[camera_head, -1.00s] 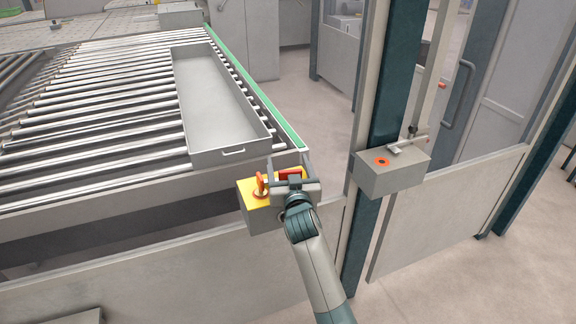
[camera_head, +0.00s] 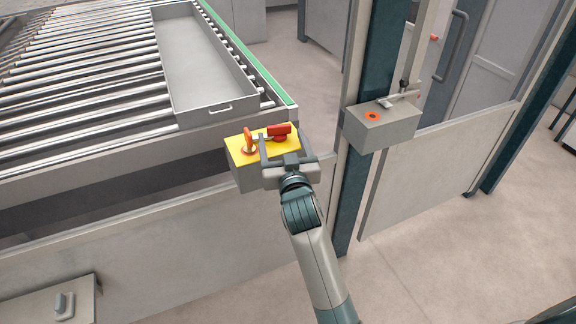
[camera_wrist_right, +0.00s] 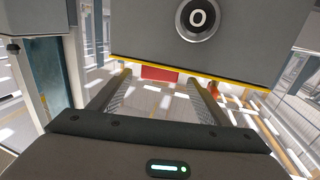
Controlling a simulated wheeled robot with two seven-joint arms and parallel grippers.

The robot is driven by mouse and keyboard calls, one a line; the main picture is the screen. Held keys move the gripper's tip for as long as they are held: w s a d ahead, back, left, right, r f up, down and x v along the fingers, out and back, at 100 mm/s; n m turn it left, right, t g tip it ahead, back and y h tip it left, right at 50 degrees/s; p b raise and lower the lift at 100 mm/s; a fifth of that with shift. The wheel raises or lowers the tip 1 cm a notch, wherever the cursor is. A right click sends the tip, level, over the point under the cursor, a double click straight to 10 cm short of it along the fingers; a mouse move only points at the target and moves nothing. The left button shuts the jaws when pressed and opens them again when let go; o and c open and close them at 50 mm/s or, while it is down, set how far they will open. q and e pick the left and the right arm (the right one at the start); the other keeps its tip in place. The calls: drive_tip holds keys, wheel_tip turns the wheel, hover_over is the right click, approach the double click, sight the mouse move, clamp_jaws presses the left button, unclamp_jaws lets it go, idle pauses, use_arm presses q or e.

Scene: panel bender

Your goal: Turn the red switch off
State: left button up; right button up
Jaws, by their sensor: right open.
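The red switch (camera_head: 280,131) is a red handle on the yellow top of a grey control box (camera_head: 243,178). It lies roughly crosswise in the head view. My right gripper (camera_head: 283,146) is open at the near right side of the box, its two fingers pointing over the yellow top with the switch by their tips. In the right wrist view, the red switch (camera_wrist_right: 159,73) shows between the open fingers (camera_wrist_right: 157,88), beyond the box's yellow edge. I cannot tell whether a finger touches it. Nothing is held. My left gripper is out of view.
An orange-red upright part (camera_head: 249,141) stands left of the switch. A roller conveyor (camera_head: 90,90) with a grey tray (camera_head: 215,112) lies behind. Another grey box with an orange button (camera_head: 373,116) is right.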

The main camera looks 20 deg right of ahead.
drive_tip(key=s+a+b, duration=0.1)
drive_tip(key=s+b, duration=0.1)
drive_tip(key=s, duration=0.6)
drive_tip(key=shift+s, duration=0.2)
drive_tip(key=shift+c, duration=0.6)
